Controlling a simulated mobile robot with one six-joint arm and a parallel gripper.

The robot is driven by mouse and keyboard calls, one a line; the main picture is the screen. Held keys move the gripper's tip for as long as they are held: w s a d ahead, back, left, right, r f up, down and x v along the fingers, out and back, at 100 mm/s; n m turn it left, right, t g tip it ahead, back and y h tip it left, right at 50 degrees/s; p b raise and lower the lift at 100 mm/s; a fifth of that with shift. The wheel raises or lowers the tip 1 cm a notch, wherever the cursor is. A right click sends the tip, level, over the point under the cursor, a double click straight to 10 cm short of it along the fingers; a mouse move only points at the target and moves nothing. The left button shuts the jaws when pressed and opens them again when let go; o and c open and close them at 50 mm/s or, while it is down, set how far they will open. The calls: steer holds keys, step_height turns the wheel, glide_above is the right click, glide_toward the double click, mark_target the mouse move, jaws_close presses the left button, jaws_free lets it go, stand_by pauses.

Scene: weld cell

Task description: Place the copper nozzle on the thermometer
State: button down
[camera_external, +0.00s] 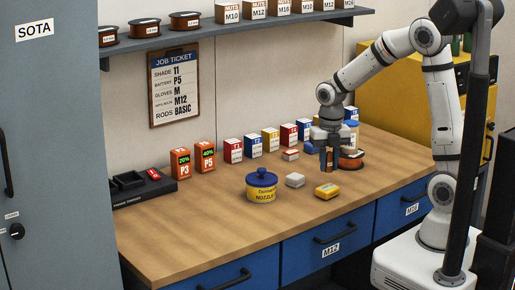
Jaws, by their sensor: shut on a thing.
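My gripper (329,170) points straight down over the right part of the workbench, just left of a copper-brown spool (351,163). It is shut on a small copper-brown piece, the copper nozzle as far as I can tell, mostly hidden by the fingers. Whether the piece touches the bench is unclear. No thermometer can be named for certain. A small yellow device (327,191) with a dark-marked face lies flat on the bench in front of my gripper and may be it.
Several boxes line the wall, with two orange batteries (205,157) and a black charger (140,187). The front left of the workbench (200,235) is clear.

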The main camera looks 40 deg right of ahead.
mark_target(329, 171)
steer(key=shift+f, duration=2.4)
steer(key=shift+f, duration=0.15)
steer(key=c, duration=1.2)
jaws_free()
steer(key=shift+c, duration=0.2)
